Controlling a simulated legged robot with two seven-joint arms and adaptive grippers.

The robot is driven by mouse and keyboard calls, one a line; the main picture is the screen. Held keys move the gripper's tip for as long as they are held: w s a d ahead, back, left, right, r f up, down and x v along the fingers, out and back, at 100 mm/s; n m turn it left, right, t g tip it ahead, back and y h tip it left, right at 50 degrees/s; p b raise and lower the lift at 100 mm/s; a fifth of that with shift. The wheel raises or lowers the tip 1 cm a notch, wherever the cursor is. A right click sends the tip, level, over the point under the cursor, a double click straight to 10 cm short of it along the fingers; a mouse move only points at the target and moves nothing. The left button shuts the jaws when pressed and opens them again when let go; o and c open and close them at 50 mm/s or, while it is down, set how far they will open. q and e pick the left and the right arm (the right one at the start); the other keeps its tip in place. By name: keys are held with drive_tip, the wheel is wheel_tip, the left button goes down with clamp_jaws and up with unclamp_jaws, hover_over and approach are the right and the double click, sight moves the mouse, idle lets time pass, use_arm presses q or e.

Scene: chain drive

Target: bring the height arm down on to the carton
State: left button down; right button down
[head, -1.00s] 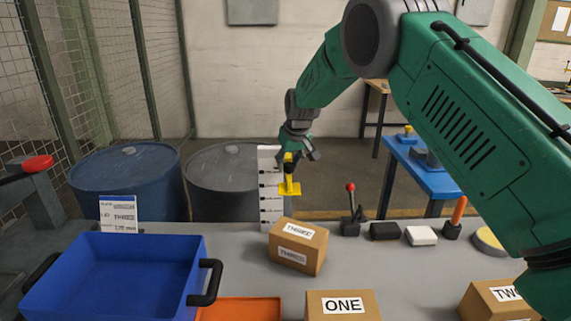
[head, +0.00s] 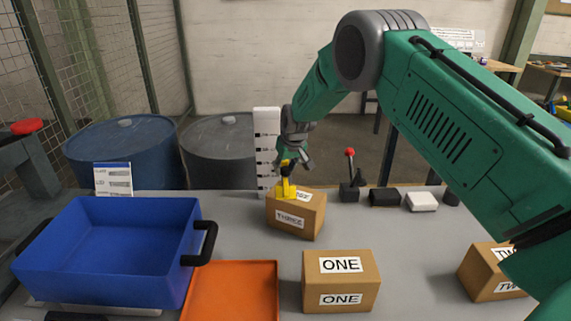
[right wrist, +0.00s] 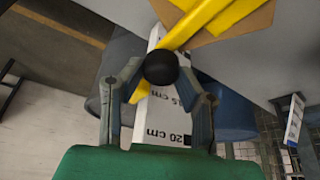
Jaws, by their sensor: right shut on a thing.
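The yellow height arm (head: 284,190) stands against the white height scale (head: 265,150). Its flat foot is at the top of the carton marked THREE (head: 295,219), over the rear left part; whether it touches or a thin gap remains cannot be told. My right gripper (head: 293,160) is shut on the arm's black knob. In the right wrist view the black knob (right wrist: 161,67) sits between the two fingers (right wrist: 163,72), with the yellow arm (right wrist: 200,25) and a carton edge (right wrist: 245,20) beyond. My left gripper is not in view.
A blue bin (head: 110,250) with black handles stands at the left, beside an orange tray (head: 232,290). A carton marked ONE (head: 341,282) stands in front, and one marked TWO (head: 485,270) at the right. A red-knobbed lever (head: 350,175) stands just right of the scale.

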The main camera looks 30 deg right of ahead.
sight(291, 186)
drive_tip(key=shift+s+a+f, duration=0.15)
drive_tip(key=shift+s+f, duration=0.1)
drive_tip(key=shift+f, duration=0.2)
drive_tip(key=c, duration=1.3)
unclamp_jaws()
drive_tip(key=shift+f, duration=0.1)
drive_tip(key=shift+o, duration=0.5)
drive_tip(key=shift+w+d+f, duration=0.15)
drive_tip(key=shift+w+d, duration=0.1)
drive_tip(key=shift+w, duration=0.15)
drive_tip(key=v, duration=1.1)
drive_tip(key=shift+r, duration=0.35)
drive_tip(key=shift+d, duration=0.1)
